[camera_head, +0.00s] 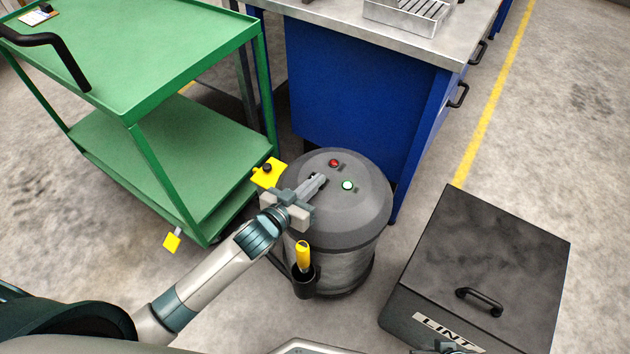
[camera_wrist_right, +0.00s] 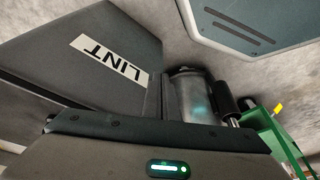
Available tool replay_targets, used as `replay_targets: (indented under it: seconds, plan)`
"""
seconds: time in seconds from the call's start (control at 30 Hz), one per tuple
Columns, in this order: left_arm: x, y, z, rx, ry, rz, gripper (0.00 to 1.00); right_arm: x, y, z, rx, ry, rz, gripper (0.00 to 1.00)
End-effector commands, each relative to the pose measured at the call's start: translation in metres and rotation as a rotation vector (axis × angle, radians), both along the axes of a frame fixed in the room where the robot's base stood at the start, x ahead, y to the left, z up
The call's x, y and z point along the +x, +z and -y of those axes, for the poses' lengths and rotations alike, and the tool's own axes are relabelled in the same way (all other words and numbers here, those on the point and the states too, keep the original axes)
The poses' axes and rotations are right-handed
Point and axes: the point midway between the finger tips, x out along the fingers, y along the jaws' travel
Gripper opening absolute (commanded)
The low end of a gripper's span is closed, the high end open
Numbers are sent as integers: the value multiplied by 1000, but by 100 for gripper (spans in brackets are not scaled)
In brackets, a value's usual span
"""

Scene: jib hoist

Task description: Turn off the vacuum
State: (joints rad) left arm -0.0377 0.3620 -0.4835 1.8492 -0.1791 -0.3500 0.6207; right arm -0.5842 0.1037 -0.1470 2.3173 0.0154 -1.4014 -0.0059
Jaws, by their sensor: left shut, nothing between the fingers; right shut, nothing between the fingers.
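The vacuum (camera_head: 345,262) is a grey drum with a domed lid, upright on the floor in the middle of the head view. Its lid carries a red button (camera_head: 334,163) and, nearer and to the right, a green button (camera_head: 348,185) with a pale ring. My left gripper (camera_head: 320,180) is shut and empty over the lid, its tips just left of the two buttons. I cannot tell whether it touches the lid. Only a sliver of my right gripper (camera_head: 447,347) shows at the bottom edge, by the LINT bin; it is shut, away from the vacuum.
A green cart (camera_head: 170,150) stands left of the vacuum, with yellow tabs at its lower corners. A blue bench (camera_head: 345,85) stands behind. The dark LINT bin (camera_head: 490,250) is at right. A yellow-handled tool (camera_head: 303,255) sits in a black holder on the vacuum's front.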

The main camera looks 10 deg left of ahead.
Motion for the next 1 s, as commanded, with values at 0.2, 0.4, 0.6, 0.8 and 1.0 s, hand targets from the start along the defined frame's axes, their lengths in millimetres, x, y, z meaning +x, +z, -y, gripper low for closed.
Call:
replay_targets:
  seconds: [0.2, 0.4, 0.6, 0.8, 1.0]
  plan:
    - [0, -4, 2, 46, 2, 15, 0, -4, 4, 5, -13, -5, -21, 0]
    - [0, -5, 1, 44, 1, 16, 0, -4, -1, 9, -21, -9, -30, 0]
    - [0, -2, 1, 44, 1, 16, 0, -3, -4, 8, -20, -7, -32, 0]
    - [2, 6, 0, 44, 1, 17, 0, -1, -16, 9, -24, -9, -44, 0]
    - [6, 18, 0, 44, 1, 18, 0, 1, -39, 12, -34, -11, -69, 0]
